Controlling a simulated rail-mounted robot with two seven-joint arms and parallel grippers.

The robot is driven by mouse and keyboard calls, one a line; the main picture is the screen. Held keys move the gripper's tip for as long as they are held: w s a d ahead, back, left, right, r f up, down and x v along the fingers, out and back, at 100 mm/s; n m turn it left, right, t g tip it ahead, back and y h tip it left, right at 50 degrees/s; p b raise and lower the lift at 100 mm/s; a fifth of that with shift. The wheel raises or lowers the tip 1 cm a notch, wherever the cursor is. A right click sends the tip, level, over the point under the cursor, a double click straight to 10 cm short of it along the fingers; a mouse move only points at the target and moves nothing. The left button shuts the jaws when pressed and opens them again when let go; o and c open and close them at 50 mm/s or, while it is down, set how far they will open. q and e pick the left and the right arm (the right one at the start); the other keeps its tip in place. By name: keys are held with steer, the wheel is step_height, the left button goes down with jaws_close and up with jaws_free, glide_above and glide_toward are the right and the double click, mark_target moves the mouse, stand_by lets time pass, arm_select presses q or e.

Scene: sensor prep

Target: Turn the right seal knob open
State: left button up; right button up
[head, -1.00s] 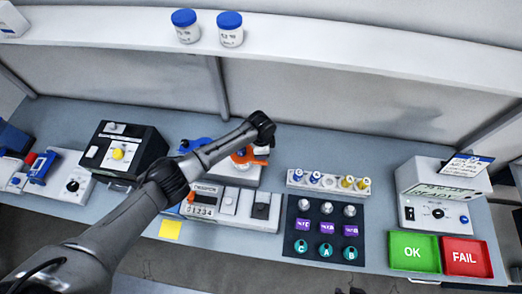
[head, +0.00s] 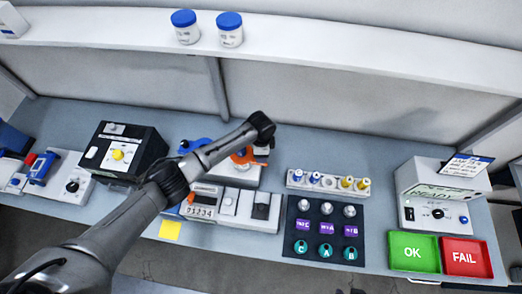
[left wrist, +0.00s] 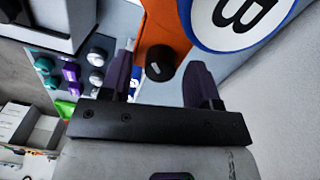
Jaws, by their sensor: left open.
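In the left wrist view an orange part (left wrist: 160,28) carries a short black knob (left wrist: 160,66). Beside it is a white disc (left wrist: 232,20) with a blue rim and a black letter B. My left gripper (left wrist: 161,88) is open, with one dark finger on each side of the knob. I cannot tell whether either finger touches it. In the head view the orange part (head: 242,158) shows beneath my left wrist, on a white device behind the counter unit. The knob is hidden there by my arm. My right gripper is not in view.
A blue part (head: 195,145) sits left of the orange one, partly behind my arm. A unit with a number display (head: 200,211) stands in front. To the right are a vial rack (head: 328,182), a dark mat (head: 290,245), and OK (head: 413,252) and FAIL (head: 466,257) trays.

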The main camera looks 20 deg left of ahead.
arm_select(q)
steer(key=shift+r, duration=0.1)
step_height(320, 180, up, 14)
steer(key=b, duration=0.1)
steer(key=shift+w+f+b, duration=0.2)
steer(key=shift+w+b, duration=0.05)
steer(key=shift+b, duration=0.1)
steer(key=shift+a, duration=0.1)
stand_by(0.5)
